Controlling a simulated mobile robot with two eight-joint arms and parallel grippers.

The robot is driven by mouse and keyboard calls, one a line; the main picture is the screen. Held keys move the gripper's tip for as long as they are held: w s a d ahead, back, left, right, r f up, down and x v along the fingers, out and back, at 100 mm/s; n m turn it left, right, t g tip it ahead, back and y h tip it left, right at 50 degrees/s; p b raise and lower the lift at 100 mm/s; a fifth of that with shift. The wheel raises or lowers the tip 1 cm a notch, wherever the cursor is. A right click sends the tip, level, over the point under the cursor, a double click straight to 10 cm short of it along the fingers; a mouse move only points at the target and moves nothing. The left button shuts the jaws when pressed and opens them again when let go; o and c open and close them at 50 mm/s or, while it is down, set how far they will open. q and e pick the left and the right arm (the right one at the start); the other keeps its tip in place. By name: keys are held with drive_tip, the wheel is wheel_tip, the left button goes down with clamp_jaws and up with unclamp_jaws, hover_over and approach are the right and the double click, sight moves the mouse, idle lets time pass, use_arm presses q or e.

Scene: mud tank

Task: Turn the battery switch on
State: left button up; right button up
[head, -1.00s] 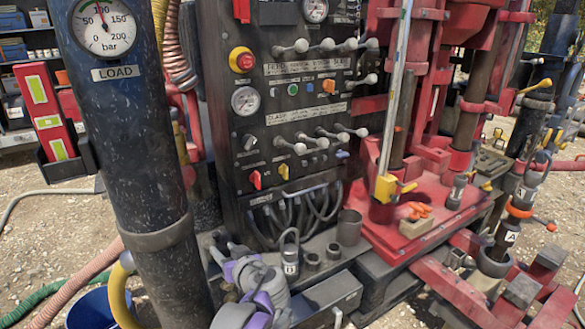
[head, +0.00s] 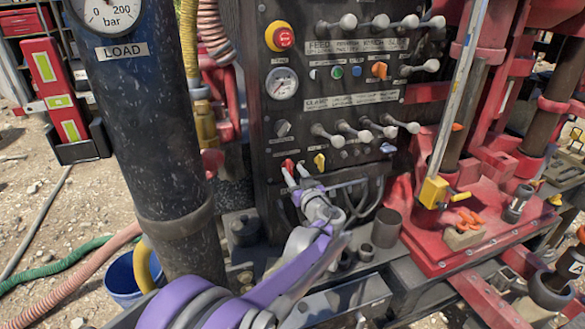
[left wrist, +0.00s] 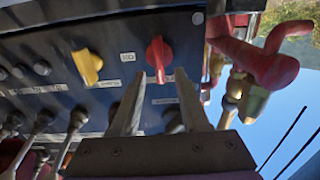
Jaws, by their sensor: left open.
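The red rotary switch (head: 288,165) is at the lower left of the black control panel (head: 340,110); it looks like the battery switch, but its label is too small to read. In the left wrist view the red switch (left wrist: 158,57) shows its handle pointing down in the picture. My left gripper (head: 296,172) is open at the panel, right at the switch. In the left wrist view its fingertips (left wrist: 159,75) lie on either side of the switch's lower end. I cannot tell whether they touch it. My right gripper is not in view.
A yellow rotary switch (head: 319,161) is just right of the red one. Several levers (head: 355,132) stick out above it. A red emergency button (head: 280,36) is higher up. Hoses and cables run below.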

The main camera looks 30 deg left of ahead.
use_arm(q)
drive_tip(key=shift+x, duration=1.15)
clamp_jaws()
